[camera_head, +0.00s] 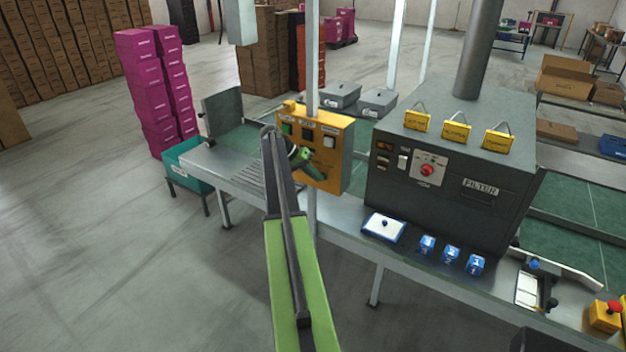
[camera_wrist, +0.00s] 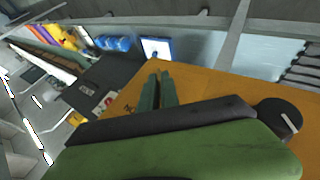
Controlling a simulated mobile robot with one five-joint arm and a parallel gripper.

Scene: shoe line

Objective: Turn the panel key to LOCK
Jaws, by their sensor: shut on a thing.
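The yellow panel (camera_head: 333,160) stands on the near side of the bench, facing me. In the wrist view its orange-yellow face (camera_wrist: 210,85) fills the middle. My gripper (camera_head: 318,172) is at the lower part of the panel face, with its green fingers close together. In the wrist view the fingers (camera_wrist: 158,90) reach over the face and are shut on the panel key. The key itself is hidden by the fingers, so its angle and the LOCK mark cannot be read. A black round knob with a white mark (camera_wrist: 282,118) shows at the right.
A green button (camera_head: 287,129) and a white switch (camera_head: 329,142) sit above my gripper on the panel. The dark filter machine (camera_head: 440,190) stands close to the right. A white-and-blue tray (camera_head: 384,228) and several blue blocks lie on the bench. The floor at left is clear.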

